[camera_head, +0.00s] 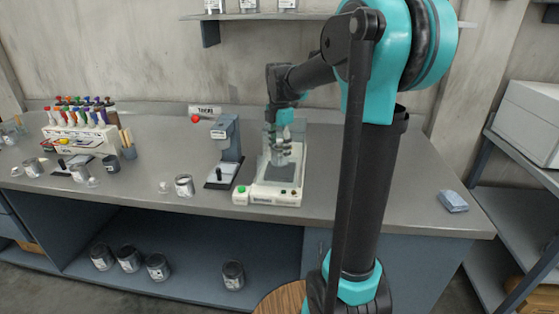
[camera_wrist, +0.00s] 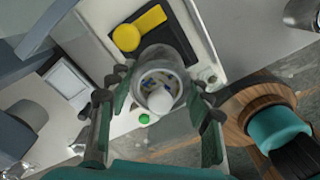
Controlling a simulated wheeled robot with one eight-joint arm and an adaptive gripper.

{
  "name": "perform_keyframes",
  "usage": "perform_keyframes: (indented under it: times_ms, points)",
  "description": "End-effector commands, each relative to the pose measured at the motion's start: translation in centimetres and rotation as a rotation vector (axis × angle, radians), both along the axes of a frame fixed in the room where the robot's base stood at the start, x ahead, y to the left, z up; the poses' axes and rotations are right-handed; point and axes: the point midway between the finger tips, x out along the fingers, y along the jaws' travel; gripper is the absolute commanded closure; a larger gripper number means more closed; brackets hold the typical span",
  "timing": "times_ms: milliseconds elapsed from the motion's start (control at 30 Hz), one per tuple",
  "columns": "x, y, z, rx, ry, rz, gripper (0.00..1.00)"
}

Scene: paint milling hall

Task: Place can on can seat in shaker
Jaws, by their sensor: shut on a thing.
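The shaker (camera_head: 268,194) is a pale, low machine on the bench with a dark plate and a clear upright housing. In the wrist view its pale body (camera_wrist: 88,48) holds a dark plate with a yellow disc (camera_wrist: 126,37) and a yellow bar (camera_wrist: 150,19). My gripper (camera_head: 281,156) is over the shaker's plate, within the clear housing's outline. In the wrist view its fingers are shut around a can (camera_wrist: 148,78), seen from above, with a white round piece at its mouth. The can hides part of the plate, and I cannot tell whether its base touches it.
A grey stand-mounted device (camera_head: 226,150) is close left of the shaker, with a can (camera_head: 184,186) beside it. A rack of coloured bottles (camera_head: 80,125) stands at far left. A folded blue cloth (camera_head: 453,201) lies at right. A wooden stool (camera_head: 280,300) stands in front.

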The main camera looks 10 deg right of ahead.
Motion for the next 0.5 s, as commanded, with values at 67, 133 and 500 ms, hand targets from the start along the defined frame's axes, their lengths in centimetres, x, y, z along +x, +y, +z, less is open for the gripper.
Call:
perform_keyframes:
  times_ms: [67,133,500]
  points:
    - [0.0,0.0,-0.5,0.0,0.0,0.0,0.9]
    - [0.0,0.0,-1.2,0.0,0.0,0.0,0.9]
    - [0.0,0.0,-4.1,0.0,0.0,0.0,0.9]
